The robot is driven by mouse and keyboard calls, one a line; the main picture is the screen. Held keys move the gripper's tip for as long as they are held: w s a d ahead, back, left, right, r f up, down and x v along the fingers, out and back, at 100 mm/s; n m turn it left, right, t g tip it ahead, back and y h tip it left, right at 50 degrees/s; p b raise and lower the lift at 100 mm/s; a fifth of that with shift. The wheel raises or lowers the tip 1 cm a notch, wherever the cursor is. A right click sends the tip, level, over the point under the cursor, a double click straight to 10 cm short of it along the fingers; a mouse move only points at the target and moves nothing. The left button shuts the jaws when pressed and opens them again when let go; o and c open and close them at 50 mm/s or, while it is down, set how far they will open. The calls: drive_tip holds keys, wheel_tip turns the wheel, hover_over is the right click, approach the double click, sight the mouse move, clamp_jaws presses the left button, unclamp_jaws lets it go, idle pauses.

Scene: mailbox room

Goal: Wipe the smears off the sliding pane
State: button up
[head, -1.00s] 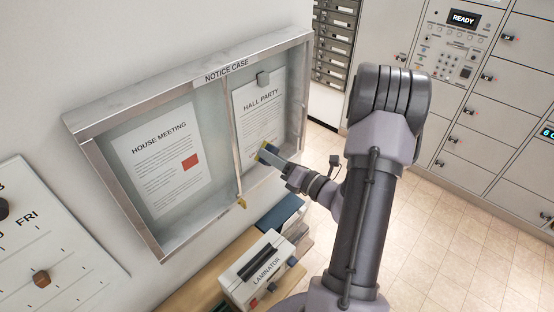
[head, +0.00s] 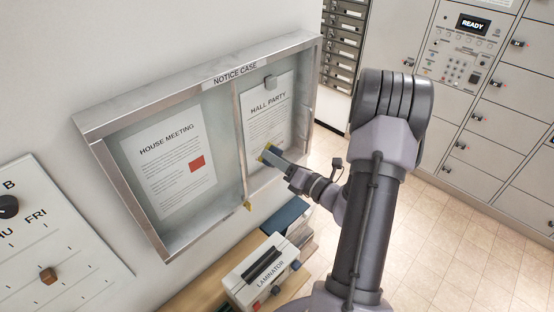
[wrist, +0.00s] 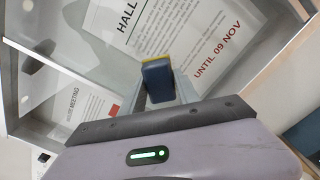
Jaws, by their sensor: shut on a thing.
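The notice case (head: 112,202) hangs on the wall. Its glazed front (head: 131,150) covers a House Meeting sheet on the left and a Hall Party sheet on the right, with an upright metal edge (head: 240,130) between them. My gripper (head: 270,155) is shut on a dark blue block with a yellow edge, a wiper or sponge (wrist: 157,80). The block is at the lower part of the Hall Party sheet, just right of the upright edge. I cannot tell whether it touches the glass. I cannot make out smears clearly. My fingers are partly hidden behind the block.
A laminator (head: 262,272) and a dark blue folder or box (head: 286,214) sit on the wooden shelf below the case. A dial board (head: 55,235) is on the wall at left. Grey lockers (head: 465,110) stand at right, with open tiled floor before them.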

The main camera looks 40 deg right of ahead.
drive_tip(key=shift+w, duration=0.5)
